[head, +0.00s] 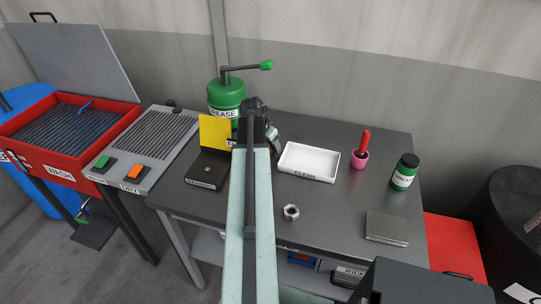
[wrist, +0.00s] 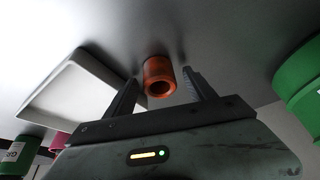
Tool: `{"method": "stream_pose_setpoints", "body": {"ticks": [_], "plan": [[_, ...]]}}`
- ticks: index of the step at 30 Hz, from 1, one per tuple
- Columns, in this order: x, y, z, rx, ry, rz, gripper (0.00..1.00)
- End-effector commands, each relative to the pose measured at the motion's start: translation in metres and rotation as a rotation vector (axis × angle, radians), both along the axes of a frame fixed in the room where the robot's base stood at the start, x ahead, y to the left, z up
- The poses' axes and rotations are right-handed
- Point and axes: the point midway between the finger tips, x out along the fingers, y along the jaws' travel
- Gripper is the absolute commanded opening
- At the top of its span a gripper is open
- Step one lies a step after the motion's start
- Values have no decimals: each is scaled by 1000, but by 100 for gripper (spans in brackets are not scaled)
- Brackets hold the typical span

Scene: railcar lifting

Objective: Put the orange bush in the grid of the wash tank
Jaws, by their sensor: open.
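The orange bush (wrist: 158,78), a short hollow cylinder, stands on the bench between my gripper's two fingers in the wrist view. My gripper (wrist: 160,76) is open, with one finger on each side of the bush and gaps showing. In the head view my arm hides the bush and most of the gripper. The red wash tank (head: 70,170) stands at the far left in the head view, with its grey lid (head: 75,60) raised. Its dark grid (head: 65,130) is exposed, and a small blue item (head: 86,105) lies on it.
The white tray (head: 309,162) is beside the gripper, also in the wrist view (wrist: 70,92). A green grease pump (head: 227,95) and yellow-flapped box (head: 214,133) stand left of my arm. A dry rack (head: 155,135) lies between tank and bench (head: 345,215). A nut (head: 291,212) lies in front.

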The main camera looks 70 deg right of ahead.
Motion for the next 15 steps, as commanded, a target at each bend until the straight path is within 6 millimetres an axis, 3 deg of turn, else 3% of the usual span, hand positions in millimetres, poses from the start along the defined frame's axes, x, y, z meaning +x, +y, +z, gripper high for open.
{"method": "stream_pose_setpoints", "body": {"ticks": [6,12,13,15], "plan": [[-1,-1,0,0,0,0,61],[-1,-1,0,0,1,-1,6],[-1,-1,0,0,1,-1,0],[-1,-1,0,0,1,-1,0]]}}
